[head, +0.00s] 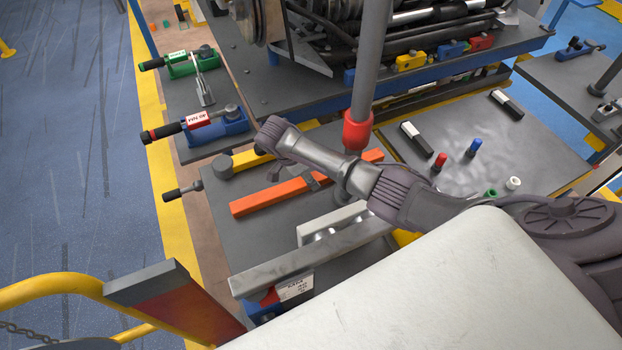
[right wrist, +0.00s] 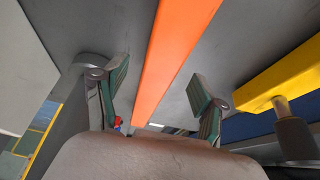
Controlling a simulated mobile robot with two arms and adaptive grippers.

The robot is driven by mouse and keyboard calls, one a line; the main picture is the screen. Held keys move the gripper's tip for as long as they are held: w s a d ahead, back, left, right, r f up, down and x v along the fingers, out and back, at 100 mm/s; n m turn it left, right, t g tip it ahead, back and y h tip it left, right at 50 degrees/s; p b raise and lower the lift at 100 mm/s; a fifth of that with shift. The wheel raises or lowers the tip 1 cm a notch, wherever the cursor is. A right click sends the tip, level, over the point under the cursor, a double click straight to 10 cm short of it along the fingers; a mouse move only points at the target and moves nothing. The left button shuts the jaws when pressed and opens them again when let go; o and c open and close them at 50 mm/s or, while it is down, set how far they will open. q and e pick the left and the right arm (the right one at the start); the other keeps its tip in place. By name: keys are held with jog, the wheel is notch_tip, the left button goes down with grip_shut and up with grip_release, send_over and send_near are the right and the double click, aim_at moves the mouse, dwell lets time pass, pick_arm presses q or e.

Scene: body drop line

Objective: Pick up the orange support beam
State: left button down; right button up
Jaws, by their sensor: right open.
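The orange support beam (head: 275,196) lies slantwise on a dark grey bench top (head: 237,250). My right arm reaches over it from the right and hides part of its middle. My right gripper (head: 292,178) is above the beam, open and empty. In the right wrist view, the orange beam (right wrist: 172,60) runs between the two spread green-padded fingers of my right gripper (right wrist: 160,84). A gap shows on each side of the beam. How far the fingertips are above it is hard to tell. My left gripper is not in view.
A yellow bar (head: 247,159) lies just behind the beam and also shows in the right wrist view (right wrist: 285,76). A grey post with a red collar (head: 357,130) stands near the beam's right end. A metal rail (head: 310,262) is in front. Blue (head: 215,127) and green (head: 185,66) tools sit behind left.

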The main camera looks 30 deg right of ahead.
jog(key=shift+x, duration=0.75)
jog(key=shift+a, duration=0.1)
grip_shut()
jog(key=shift+w, duration=0.1)
